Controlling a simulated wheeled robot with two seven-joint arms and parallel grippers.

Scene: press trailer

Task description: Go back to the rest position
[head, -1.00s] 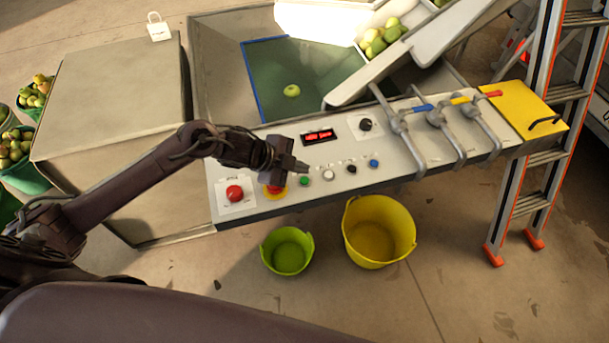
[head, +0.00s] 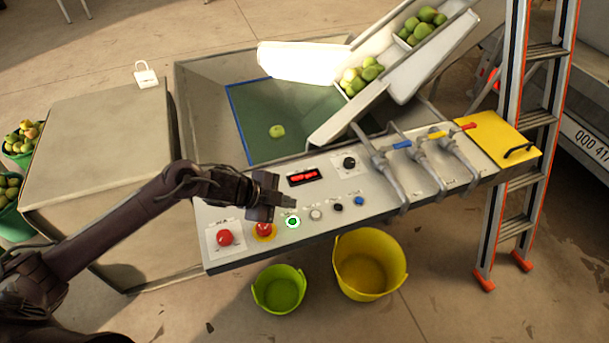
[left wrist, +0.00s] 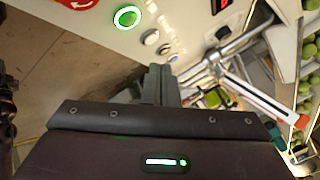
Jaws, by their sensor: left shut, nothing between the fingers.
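My left gripper (head: 287,192) is shut and empty. In the head view it hangs over the control panel (head: 325,208), close above the green button (head: 293,222). The green button's ring is lit. In the left wrist view the lit green button (left wrist: 127,17) is at the top, apart from the shut fingers (left wrist: 160,84). A red button (head: 225,237) and a red emergency button on a yellow base (head: 264,231) are left of the green one. White, black and blue buttons are to its right. My right gripper is not in view.
Three valve levers (head: 403,144) rise from the panel's right part. A lime bucket (head: 279,289) and a yellow bucket (head: 369,265) stand below the panel. A ladder (head: 527,130) is at the right. A grey box (head: 100,175) is at the left. A chute with apples (head: 361,74) stands behind.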

